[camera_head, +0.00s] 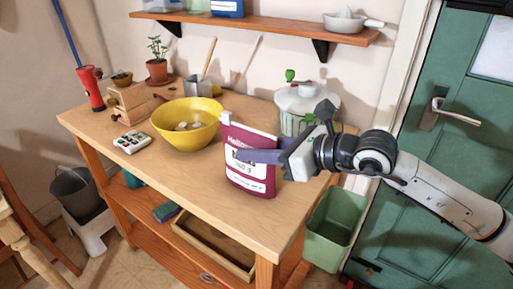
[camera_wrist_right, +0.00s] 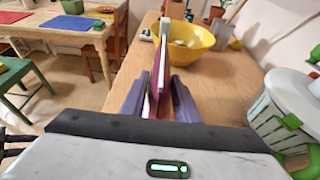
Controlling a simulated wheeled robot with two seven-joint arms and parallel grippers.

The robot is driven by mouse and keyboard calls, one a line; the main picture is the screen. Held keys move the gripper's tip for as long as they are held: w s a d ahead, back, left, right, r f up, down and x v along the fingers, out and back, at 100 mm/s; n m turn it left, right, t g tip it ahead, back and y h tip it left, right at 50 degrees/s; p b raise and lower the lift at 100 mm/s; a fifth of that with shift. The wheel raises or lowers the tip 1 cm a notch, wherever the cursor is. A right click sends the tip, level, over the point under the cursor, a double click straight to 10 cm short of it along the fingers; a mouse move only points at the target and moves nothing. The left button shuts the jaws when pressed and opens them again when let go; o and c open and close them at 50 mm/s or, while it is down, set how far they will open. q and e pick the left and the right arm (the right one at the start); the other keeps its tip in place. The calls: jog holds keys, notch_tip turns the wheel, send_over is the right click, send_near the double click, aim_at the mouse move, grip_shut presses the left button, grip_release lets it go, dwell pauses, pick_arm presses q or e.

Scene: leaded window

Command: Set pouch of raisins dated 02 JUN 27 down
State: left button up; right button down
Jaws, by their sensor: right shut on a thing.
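The raisin pouch (camera_head: 262,182) is magenta with a white label and stands upright over the front right part of the wooden bench top (camera_head: 160,181). Its date is too small to read. My right gripper (camera_head: 248,157) reaches in from the right and is shut on the pouch. In the right wrist view the pouch (camera_wrist_right: 161,75) shows edge-on between the two fingers (camera_wrist_right: 160,100). I cannot tell whether its bottom touches the bench. My left gripper is not in view.
A yellow bowl (camera_head: 187,132) stands just left of the pouch. A white and green lidded bin (camera_head: 306,101) stands behind the gripper. The front middle of the bench is clear. A green bin (camera_head: 331,232) hangs at the right end.

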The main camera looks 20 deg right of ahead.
jog(key=c, duration=1.4)
grip_release()
jog(key=shift+o, duration=0.2)
jog(key=shift+s+d+r, duration=0.1)
jog(key=shift+s+d, duration=0.1)
jog(key=shift+d, duration=0.05)
pick_arm(q)
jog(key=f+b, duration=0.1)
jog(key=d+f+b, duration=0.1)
jog(key=b, duration=0.1)
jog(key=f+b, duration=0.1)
jog(key=b, duration=0.1)
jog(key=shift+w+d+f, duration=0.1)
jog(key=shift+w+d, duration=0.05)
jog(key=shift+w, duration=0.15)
pick_arm(e)
jog(key=v, duration=1.1)
jog(key=shift+s, duration=0.15)
jog(key=shift+r, duration=0.1)
